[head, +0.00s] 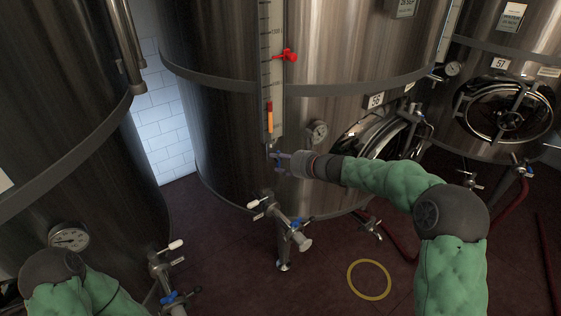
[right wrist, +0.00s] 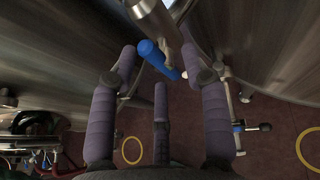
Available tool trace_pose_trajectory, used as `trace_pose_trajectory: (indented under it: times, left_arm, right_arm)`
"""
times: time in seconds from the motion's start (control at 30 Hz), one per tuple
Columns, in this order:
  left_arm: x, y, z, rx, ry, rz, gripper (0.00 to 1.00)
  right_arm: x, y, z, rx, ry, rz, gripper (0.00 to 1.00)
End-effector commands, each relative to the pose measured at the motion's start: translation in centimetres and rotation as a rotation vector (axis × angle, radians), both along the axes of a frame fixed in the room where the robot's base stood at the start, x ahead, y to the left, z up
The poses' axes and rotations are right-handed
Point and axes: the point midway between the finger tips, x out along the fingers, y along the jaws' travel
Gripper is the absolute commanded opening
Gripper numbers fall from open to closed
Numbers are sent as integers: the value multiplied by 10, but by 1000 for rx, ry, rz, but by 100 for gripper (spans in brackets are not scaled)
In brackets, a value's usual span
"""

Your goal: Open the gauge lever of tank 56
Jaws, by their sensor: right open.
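Tank 56 (head: 335,50) is the large steel tank in the middle of the head view, with its number plate (head: 376,100) to the right. Its tall gauge (head: 272,60) runs down the front and ends in a small valve. The blue gauge lever (right wrist: 152,53) shows in the right wrist view, slanting between the purple fingertips. My right gripper (head: 281,163) is at the gauge's lower end; in the right wrist view its fingers (right wrist: 158,66) are open around the lever. I cannot tell whether they touch it. My left gripper is out of view.
A valve with a white-tipped handle and a blue handle (head: 295,224) stands below my right gripper. A dial (head: 318,131) and a round hatch (head: 378,138) are close to my right forearm. Tank 57 (head: 505,65) stands right. A yellow ring (head: 369,263) lies on the floor.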

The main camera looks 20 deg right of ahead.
Motion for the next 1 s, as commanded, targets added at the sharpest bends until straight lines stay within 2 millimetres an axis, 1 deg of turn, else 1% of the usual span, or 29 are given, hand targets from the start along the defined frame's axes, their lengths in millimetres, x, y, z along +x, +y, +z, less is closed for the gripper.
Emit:
trace_pose_trajectory:
  times: [0.17, 0.3, 0.5, 0.7, 1.0]
  left_arm:
    - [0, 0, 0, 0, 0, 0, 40]
    - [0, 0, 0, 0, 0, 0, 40]
    - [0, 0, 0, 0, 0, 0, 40]
    - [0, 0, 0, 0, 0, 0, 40]
    - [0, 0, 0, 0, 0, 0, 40]
  right_arm:
    - [-23, -15, 13, -2, -2, -3, 47]
    - [-46, -29, 24, -1, -2, -5, 47]
    - [-73, -45, 35, -2, 0, -4, 47]
    - [-87, -52, 41, -2, 1, -1, 47]
    - [-89, -53, 43, -1, 1, -1, 47]
